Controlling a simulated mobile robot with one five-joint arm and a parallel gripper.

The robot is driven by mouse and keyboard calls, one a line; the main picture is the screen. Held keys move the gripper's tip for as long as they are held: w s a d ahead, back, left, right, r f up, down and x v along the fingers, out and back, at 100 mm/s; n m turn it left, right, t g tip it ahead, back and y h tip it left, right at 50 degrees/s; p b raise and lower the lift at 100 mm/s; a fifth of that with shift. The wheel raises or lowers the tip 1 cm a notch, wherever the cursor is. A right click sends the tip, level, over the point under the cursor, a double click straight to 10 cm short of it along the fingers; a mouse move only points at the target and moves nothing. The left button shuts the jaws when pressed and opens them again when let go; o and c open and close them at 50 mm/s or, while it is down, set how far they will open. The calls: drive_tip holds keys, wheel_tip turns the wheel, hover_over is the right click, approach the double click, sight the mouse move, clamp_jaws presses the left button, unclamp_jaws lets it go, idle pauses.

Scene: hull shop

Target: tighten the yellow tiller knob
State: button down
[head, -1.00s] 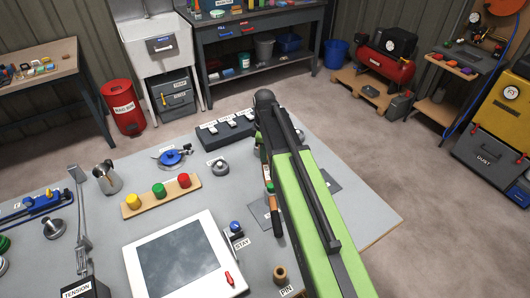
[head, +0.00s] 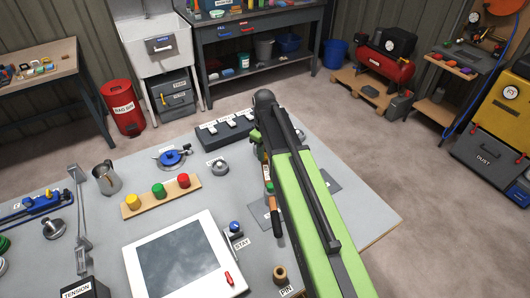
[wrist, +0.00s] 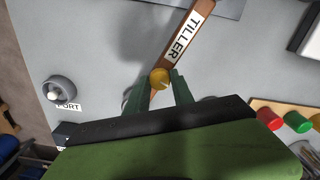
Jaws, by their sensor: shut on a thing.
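The yellow tiller knob (wrist: 159,79) is a small round knob at the end of the brown tiller bar (wrist: 170,58), which bears a white TILLER label. My gripper (wrist: 158,88) has its two green fingers on either side of the knob and is shut on it, in the wrist view. In the head view the brown tiller bar (head: 275,217) shows beside my green arm, and the knob is hidden there by the arm.
A grey round knob (wrist: 62,89) by a PORT label lies left in the wrist view. A wooden strip with yellow, green and red knobs (head: 158,192), a white-framed panel (head: 185,262) and a black switch box (head: 226,130) are on the grey bench.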

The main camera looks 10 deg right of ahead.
drive_tip(key=shift+w, duration=0.1)
drive_tip(key=c, duration=1.1)
unclamp_jaws()
drive_tip(key=shift+r, duration=0.15)
wheel_tip(320, 180, up, 17)
drive_tip(key=p, duration=1.7)
